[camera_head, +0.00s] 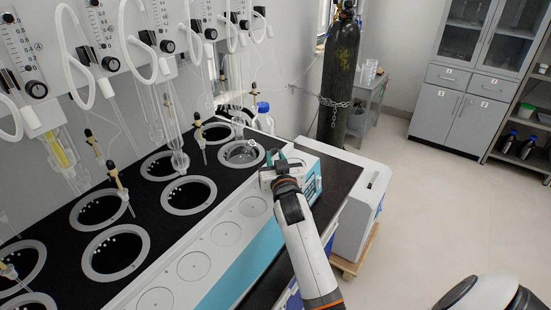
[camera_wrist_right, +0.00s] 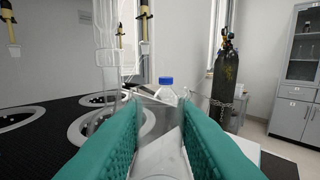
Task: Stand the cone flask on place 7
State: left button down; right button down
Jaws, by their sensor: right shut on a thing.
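My right gripper (camera_head: 272,160) is over the far right end of the multi distiller (camera_head: 150,225), beside the ringed opening (camera_head: 224,162) there. In the right wrist view, its green fingers (camera_wrist_right: 160,145) are shut on the clear cone flask (camera_wrist_right: 160,115), which looks upright between them. In the head view the flask is hard to separate from the glassy look of that opening. I cannot tell whether the flask's base touches anything. No place number is readable, so place 7 cannot be picked out. My left gripper is not in view.
A clear bottle with a blue cap (camera_head: 263,108) stands behind the gripper. Glass tubes (camera_head: 172,130) and yellow-black fittings (camera_head: 115,175) hang over the other openings. A chained gas cylinder (camera_head: 337,85) and grey cabinet (camera_head: 465,90) stand farther back. The floor at right is clear.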

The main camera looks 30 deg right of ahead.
jog(key=c, duration=1.6)
grip_release()
jog(key=shift+f, duration=0.1)
jog(key=o, duration=0.4)
jog(key=b+v, duration=0.2)
jog(key=v, duration=1)
jog(key=shift+a, duration=0.1)
